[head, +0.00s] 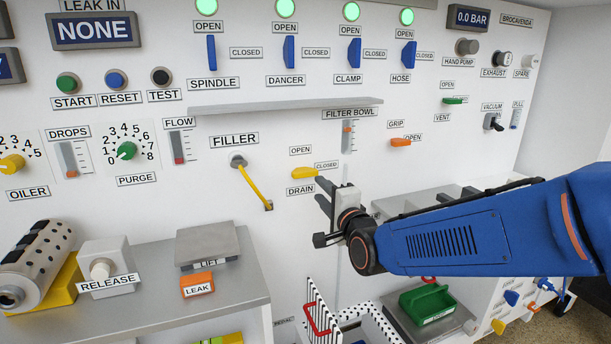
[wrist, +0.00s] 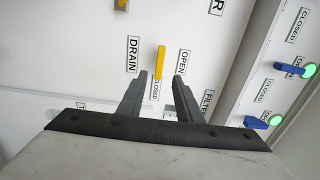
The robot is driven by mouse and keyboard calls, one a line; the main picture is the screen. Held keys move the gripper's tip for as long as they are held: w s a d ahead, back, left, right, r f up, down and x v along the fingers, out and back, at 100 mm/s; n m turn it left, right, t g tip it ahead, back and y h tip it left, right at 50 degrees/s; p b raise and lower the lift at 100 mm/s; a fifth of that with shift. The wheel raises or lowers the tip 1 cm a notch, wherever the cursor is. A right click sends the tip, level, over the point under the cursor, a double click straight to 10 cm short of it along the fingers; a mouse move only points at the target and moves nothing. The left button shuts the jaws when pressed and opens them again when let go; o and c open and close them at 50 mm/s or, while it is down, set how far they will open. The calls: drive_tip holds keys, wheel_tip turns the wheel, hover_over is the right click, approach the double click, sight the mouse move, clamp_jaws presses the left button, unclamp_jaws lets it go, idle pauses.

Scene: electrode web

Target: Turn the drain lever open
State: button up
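The drain lever (head: 303,172) is a yellow handle on the white panel, above the DRAIN label (head: 301,189). It lies almost level and its narrow end points right, by the CLOSED label (head: 326,165); the OPEN label (head: 300,150) is above it. My gripper (head: 331,192) is just right of and below the lever in the head view. In the wrist view my gripper (wrist: 160,76) is open, and the yellow lever (wrist: 160,62) shows between and beyond its fingertips.
A yellow filler lever (head: 253,186) is to the left and an orange grip lever (head: 400,142) to the right. A grey shelf (head: 285,106) juts out above.

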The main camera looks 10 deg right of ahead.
sight(307, 175)
drive_tip(key=x, duration=1.2)
drive_tip(key=shift+w, duration=0.25)
clamp_jaws()
